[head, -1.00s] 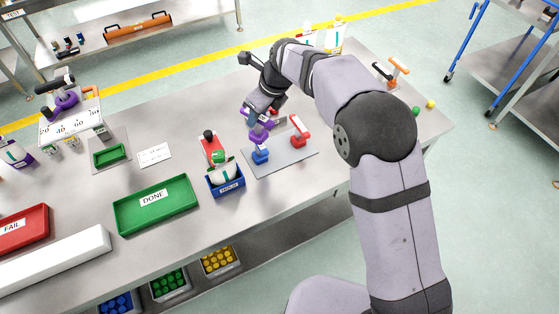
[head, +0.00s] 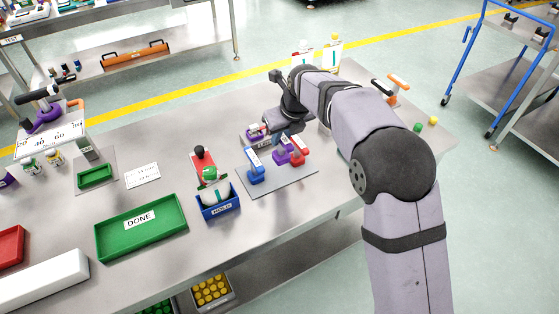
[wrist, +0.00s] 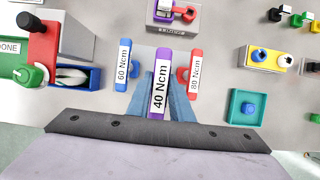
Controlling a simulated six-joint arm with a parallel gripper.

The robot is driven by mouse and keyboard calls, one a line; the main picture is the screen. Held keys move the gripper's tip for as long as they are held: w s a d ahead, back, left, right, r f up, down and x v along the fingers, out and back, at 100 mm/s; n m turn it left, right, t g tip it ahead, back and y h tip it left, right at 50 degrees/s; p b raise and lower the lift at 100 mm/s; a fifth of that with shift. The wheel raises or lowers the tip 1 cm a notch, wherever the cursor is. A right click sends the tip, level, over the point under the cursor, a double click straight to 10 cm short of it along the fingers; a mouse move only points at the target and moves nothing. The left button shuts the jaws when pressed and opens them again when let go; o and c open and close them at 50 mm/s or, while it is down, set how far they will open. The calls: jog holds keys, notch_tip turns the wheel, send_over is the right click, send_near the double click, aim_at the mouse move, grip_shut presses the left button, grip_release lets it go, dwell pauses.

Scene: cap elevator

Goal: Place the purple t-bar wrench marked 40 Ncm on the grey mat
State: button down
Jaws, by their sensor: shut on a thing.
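The purple t-bar wrench marked 40 Ncm (wrist: 160,85) is upright between my fingers in the wrist view, its label facing the camera. In the head view its purple body (head: 282,157) shows low over the grey mat (head: 270,184), partly hidden by my gripper (head: 290,140). I cannot tell whether its foot touches the mat. My gripper (wrist: 163,95) is shut on it. The blue wrench marked 60 Ncm (wrist: 124,65) stands to its left and the red wrench marked 80 Ncm (wrist: 195,72) to its right, both close beside it.
A blue bin (head: 219,204) with a white and green item stands left of the mat. A red-handled tool (head: 203,160) is behind the bin. A small holder with a red part (wrist: 172,16) lies beyond the mat. The green DONE tray (head: 140,226) is farther left. The mat's front part is clear.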

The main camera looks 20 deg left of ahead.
aim_at(282, 154)
jog(key=shift+f+p, duration=0.65)
jog(key=shift+f, duration=3.25)
jog(key=shift+f, duration=0.15)
jog(key=c, duration=1.6)
grip_release()
jog(key=b+v, duration=0.2)
jog(key=v, duration=1)
